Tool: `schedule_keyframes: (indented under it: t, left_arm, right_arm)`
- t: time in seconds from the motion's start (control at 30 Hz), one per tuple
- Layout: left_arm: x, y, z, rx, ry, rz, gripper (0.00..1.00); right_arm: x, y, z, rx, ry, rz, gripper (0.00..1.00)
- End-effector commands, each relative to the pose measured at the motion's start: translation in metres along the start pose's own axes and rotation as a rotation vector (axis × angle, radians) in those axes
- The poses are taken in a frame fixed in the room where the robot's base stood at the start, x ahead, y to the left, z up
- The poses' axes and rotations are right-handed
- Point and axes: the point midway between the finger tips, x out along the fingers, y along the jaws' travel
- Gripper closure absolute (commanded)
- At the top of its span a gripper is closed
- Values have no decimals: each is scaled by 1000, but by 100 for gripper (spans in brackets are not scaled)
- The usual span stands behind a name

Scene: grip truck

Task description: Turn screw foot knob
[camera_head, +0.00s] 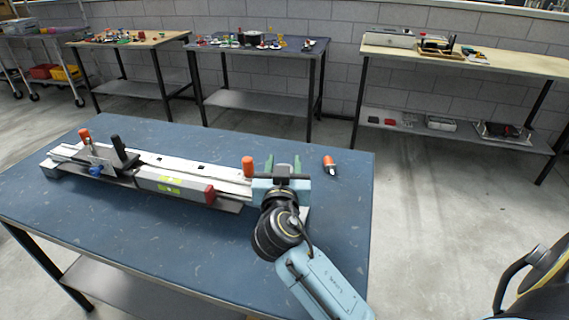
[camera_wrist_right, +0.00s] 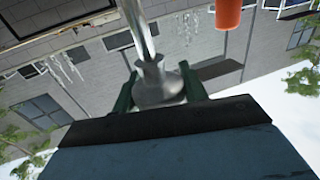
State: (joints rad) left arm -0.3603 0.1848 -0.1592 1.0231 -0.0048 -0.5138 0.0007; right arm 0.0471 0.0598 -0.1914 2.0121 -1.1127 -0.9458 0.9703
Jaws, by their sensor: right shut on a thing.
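A long grey and white metal rail device (camera_head: 160,170) lies on the blue table, with orange knobs near both ends. My right gripper (camera_head: 283,162) is at its right end, with green fingers. In the right wrist view, the gripper (camera_wrist_right: 158,88) is shut on a grey metal screw foot knob (camera_wrist_right: 160,90), one green finger on each side. A shiny metal rod (camera_wrist_right: 138,30) rises from the knob. The orange knob (camera_head: 248,166) stands just left of the gripper; an orange cylinder (camera_wrist_right: 228,14) also shows in the wrist view. My left gripper is not in view.
An orange-handled piece (camera_head: 328,161) lies on the blue table (camera_head: 345,210) right of the gripper. The table's front is clear. Other workbenches stand behind.

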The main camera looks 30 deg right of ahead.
Motion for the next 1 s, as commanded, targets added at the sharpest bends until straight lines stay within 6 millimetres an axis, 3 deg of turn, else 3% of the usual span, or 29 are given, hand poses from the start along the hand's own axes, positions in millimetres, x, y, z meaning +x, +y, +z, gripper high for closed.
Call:
schedule_keyframes:
  t: [0.27, 0.5, 1.0]
  left_arm:
    - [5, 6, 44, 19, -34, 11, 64]
    - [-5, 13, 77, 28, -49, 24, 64]
    - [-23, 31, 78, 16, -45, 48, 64]
  right_arm:
    - [-1, -3, -1, -5, -4, -219, 80]
    - [-2, -7, -1, -7, -3, -394, 80]
    - [-4, -10, 1, 0, -2, -556, 80]
